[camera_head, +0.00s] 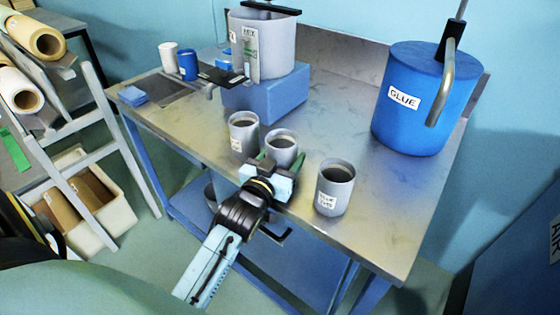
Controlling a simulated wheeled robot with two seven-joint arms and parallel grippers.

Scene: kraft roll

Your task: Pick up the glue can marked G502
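Three grey cans stand in a slanting row along the front of the metal bench. The left can (243,136) and the right can (335,190) carry white labels too small to read surely. The middle can (282,147) has its near side and any label hidden by my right gripper (279,161). The green fingers of that gripper are spread to either side of the middle can. I cannot tell whether they press on it. The middle can appears upright on the bench. Which can is G502 cannot be read. My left gripper is not in view.
A large blue glue drum (420,105) stands at the back right of the metal bench (365,235). A grey pot (275,45) sits on a blue block (268,99) behind the cans. White (168,56) and blue (188,65) cups stand back left. The bench right of the cans is clear.

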